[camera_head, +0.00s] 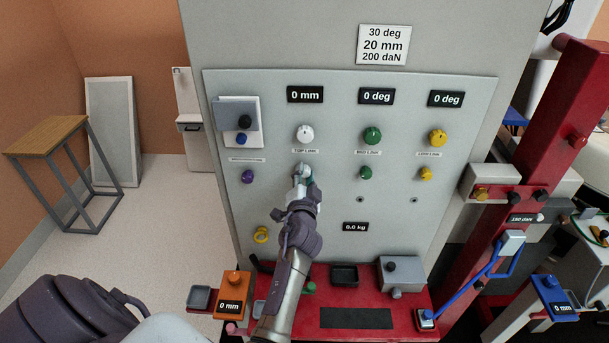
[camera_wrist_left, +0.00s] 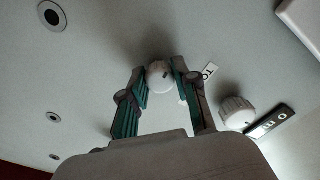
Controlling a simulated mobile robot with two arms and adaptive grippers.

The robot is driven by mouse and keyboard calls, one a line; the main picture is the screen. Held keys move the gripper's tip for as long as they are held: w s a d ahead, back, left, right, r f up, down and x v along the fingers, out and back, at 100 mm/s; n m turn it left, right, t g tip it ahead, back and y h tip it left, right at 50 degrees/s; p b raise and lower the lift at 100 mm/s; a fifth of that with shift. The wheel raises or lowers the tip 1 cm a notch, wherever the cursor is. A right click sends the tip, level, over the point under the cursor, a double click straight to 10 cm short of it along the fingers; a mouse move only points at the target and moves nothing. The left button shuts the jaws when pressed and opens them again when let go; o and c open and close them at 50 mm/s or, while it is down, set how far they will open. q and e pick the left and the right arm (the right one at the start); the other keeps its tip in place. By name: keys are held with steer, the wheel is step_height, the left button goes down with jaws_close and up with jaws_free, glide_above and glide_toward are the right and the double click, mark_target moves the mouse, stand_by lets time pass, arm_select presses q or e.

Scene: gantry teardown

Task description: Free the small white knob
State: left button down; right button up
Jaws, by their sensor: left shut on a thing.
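My left gripper (camera_head: 303,173) is at the grey panel, just below the large white knob (camera_head: 305,134). In the left wrist view its two fingers (camera_wrist_left: 160,80) are shut on the small white knob (camera_wrist_left: 159,75), one on each side. The small knob is close to the panel face; I cannot tell whether it is still seated. In the head view the gripper mostly hides it. The large white knob also shows in the wrist view (camera_wrist_left: 237,113), to the right of the fingers. My right gripper is not in view.
Neighbouring small knobs are purple (camera_head: 247,177), green (camera_head: 366,173) and yellow (camera_head: 425,174). Below stands a red ledge (camera_head: 320,300) with a black tray (camera_head: 344,275) and a grey box (camera_head: 401,272). A red slanted post (camera_head: 530,140) rises at right.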

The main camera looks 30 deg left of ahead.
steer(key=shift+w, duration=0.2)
arm_select(q)
steer(key=shift+m, duration=0.3)
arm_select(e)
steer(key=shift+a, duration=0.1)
arm_select(q)
steer(key=m, duration=0.2)
steer(key=shift+m, duration=0.3)
steer(key=m+p, duration=0.2)
steer(key=m, duration=0.5)
steer(key=m+p, duration=0.1)
steer(key=m, duration=0.6)
steer(key=shift+a+r+m+p, duration=0.1)
steer(key=shift+r+m+p, duration=0.1)
steer(key=shift+m+p, duration=0.15)
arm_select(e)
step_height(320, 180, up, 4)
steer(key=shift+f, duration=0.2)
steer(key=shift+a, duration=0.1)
